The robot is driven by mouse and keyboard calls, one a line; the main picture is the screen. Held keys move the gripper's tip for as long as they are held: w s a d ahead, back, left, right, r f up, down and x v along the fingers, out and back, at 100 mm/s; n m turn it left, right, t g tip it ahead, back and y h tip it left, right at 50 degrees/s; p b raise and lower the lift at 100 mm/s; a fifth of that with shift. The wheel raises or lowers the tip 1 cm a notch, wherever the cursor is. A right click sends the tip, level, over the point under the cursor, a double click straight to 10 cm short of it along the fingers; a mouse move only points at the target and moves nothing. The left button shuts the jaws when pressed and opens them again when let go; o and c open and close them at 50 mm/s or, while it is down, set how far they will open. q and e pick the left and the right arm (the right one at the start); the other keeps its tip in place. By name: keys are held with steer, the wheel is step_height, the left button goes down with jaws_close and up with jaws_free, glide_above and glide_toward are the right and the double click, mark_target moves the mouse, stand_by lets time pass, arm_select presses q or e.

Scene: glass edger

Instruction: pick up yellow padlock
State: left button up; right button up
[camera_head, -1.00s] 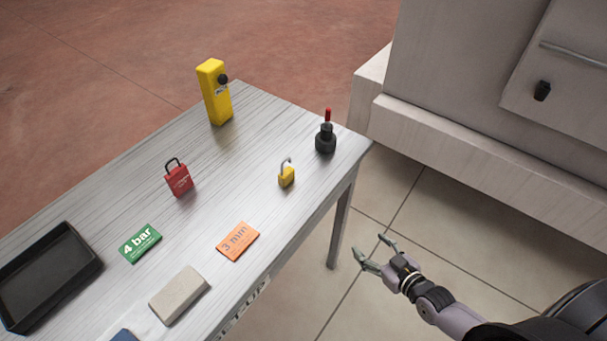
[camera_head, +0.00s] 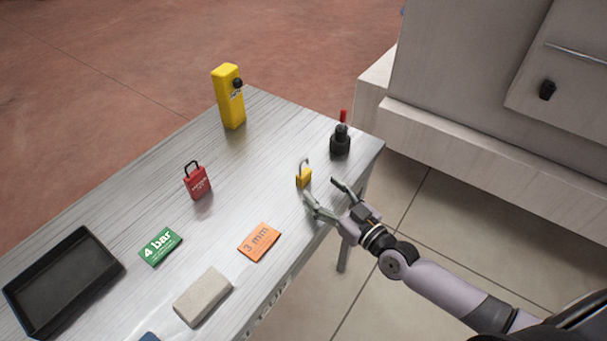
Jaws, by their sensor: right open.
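The yellow padlock (camera_head: 303,180) stands on the grey table (camera_head: 150,195) near its right edge, with its metal shackle up. My right gripper (camera_head: 322,194) is open and empty, just to the right of and nearer than the padlock, at the table's edge. Its two fingers point toward the padlock, and I see a gap between them and it. Whether the fingers are level with the padlock is hard to tell. My left gripper is out of view.
A black device with a red tip (camera_head: 340,140) stands behind the padlock, near the gripper. A red padlock (camera_head: 197,181), a yellow box (camera_head: 229,97), an orange card (camera_head: 259,242), a green card (camera_head: 160,246), a beige block (camera_head: 203,296) and a black tray (camera_head: 117,267) occupy the table.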

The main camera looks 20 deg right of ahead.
mark_target(305, 173)
steer(key=x, duration=0.2)
steer(key=shift+w+a, duration=0.1)
steer(key=shift+w, duration=0.2)
steer(key=x, duration=0.2)
steer(key=r+p+x, duration=0.1)
steer(key=x, duration=0.1)
steer(key=shift+w+a, duration=0.1)
steer(key=shift+w, duration=0.25)
steer(key=shift+w+a+f, duration=0.1)
steer(key=shift+w, duration=0.15)
steer(key=shift+s, duration=0.1)
steer(key=shift+c, duration=0.2)
steer(key=c, duration=1.3)
